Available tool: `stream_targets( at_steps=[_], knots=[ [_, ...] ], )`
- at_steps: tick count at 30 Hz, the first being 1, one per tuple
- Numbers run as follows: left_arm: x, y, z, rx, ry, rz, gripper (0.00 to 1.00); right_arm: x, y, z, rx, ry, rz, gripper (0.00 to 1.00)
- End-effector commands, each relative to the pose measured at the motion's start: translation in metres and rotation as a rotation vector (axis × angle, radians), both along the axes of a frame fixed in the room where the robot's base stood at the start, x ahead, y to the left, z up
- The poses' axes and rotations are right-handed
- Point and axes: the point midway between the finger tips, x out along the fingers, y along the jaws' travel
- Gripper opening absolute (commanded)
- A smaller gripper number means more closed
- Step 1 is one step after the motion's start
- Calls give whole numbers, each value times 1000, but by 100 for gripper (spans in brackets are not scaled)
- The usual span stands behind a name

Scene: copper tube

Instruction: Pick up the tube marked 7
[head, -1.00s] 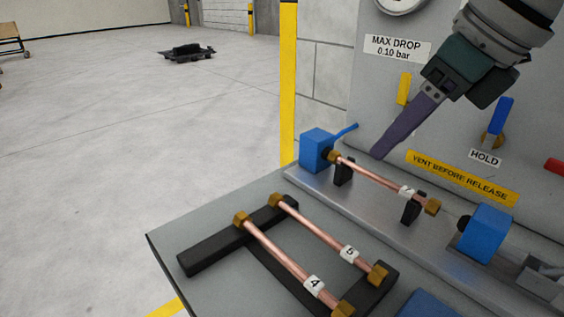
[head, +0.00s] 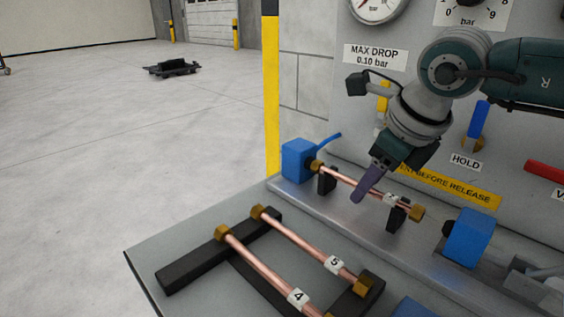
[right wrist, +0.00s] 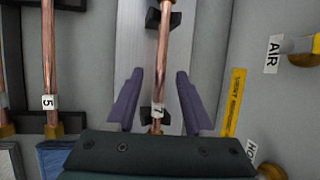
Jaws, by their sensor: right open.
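The copper tube marked 7 (head: 350,183) lies on two black supports on the metal rail, with brass fittings at its ends. In the right wrist view the tube (right wrist: 161,70) runs between my gripper's fingers, its label 7 near the fingertips' base. My right gripper (head: 366,190) is over the tube in the head view, near the label. In the right wrist view the right gripper (right wrist: 158,95) is open, one purple finger on each side of the tube, with no contact visible. My left gripper is not in view.
Tubes marked 5 (head: 305,245) and 4 (head: 262,265) lie on a black rack (head: 190,265) at the front. Blue blocks (head: 298,160) and (head: 470,238) stand at the rail's ends. A panel with gauges, a HOLD lever (head: 478,122) and a yellow label (head: 450,188) rises behind.

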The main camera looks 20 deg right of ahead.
Motion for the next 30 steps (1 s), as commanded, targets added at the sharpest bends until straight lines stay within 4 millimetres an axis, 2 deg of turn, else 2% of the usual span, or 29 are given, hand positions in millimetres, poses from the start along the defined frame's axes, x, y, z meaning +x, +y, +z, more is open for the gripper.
stream_targets(
  at_steps=[6, 19, 30],
  knots=[
    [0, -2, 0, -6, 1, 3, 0, 0, 0, 0, 0, -1, 1, 50],
    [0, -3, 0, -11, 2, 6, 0, 0, 0, 0, 0, 0, 0, 2],
    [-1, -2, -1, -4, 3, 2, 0, 0, 0, 0, 0, 0, 0, 0]
  ],
)
